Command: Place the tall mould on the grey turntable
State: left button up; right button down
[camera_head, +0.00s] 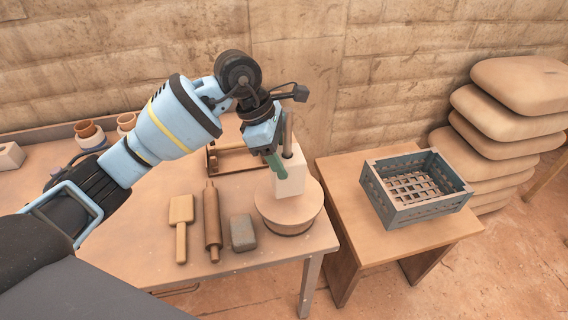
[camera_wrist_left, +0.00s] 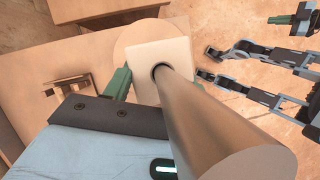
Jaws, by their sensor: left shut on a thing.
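The tall mould (camera_head: 289,178) is a pale upright block with a round hole in its top. A long rod (camera_head: 289,128) stands up from the hole. In the left wrist view the mould (camera_wrist_left: 178,55) shows from above, with the rod (camera_wrist_left: 215,125) running close past the camera. My left gripper (camera_head: 275,160), with green fingers, is shut on the mould near its top. The round turntable (camera_head: 303,214) is directly below the mould and looks tan here; it also shows in the left wrist view (camera_wrist_left: 136,37). I cannot tell whether the mould's base touches it.
A paddle (camera_head: 181,212), a rolling pin (camera_head: 212,220) and a grey block (camera_head: 243,233) lie left of the turntable. A wooden frame (camera_head: 212,160) is behind. A slatted crate (camera_head: 407,215) stands on a lower side table (camera_head: 352,210), with stacked sacks (camera_head: 520,85) beyond.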

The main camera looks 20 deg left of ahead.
pick_arm(q)
jog(key=shift+w+d, duration=0.2)
jog(key=shift+w, duration=0.25)
jog(key=shift+f, duration=1.7)
pick_arm(e)
jog(key=shift+w+r, duration=0.25)
jog(key=shift+w, duration=0.1)
pick_arm(q)
jog(key=shift+f, duration=0.1)
jog(key=o, duration=1.6)
jog(key=shift+s+f, duration=0.1)
pick_arm(e)
jog(key=shift+s+f, duration=0.1)
pick_arm(q)
jog(key=v, duration=1.2)
pick_arm(e)
jog(key=shift+s, duration=0.1)
